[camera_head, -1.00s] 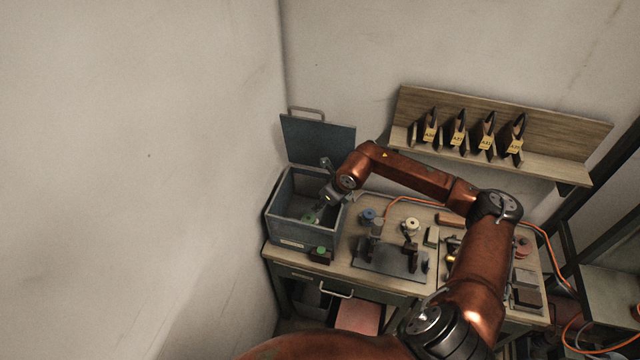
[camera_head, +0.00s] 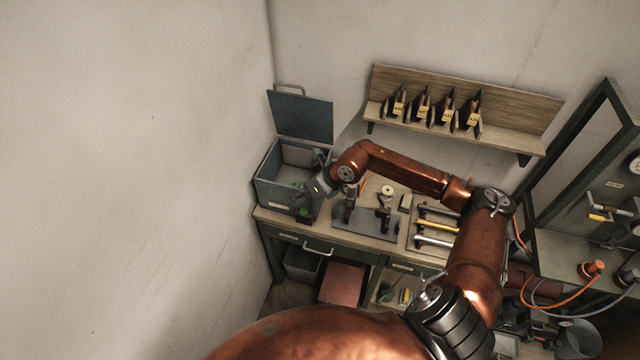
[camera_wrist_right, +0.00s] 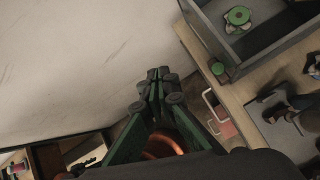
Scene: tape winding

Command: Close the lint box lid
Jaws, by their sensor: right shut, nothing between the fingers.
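The lint box (camera_head: 291,203) is a blue-grey open-topped box at the left end of the bench. Its lid (camera_head: 300,116) stands open, raised at the back, with a handle (camera_head: 290,86) on its upper edge. My right gripper (camera_head: 304,194) is at the box's front right in the head view, partly hard to make out. In the right wrist view its green-sided fingers (camera_wrist_right: 158,78) are shut and empty. The box wall (camera_wrist_right: 272,54) is at upper right there, with a green round item (camera_wrist_right: 238,15) inside. My left gripper is not in view.
A small green-topped item (camera_wrist_right: 218,68) stands on the bench before the box. A dark fixture (camera_head: 367,222) and several tools lie to the right. A wooden shelf (camera_head: 500,90) hangs behind. The wall is close on the left.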

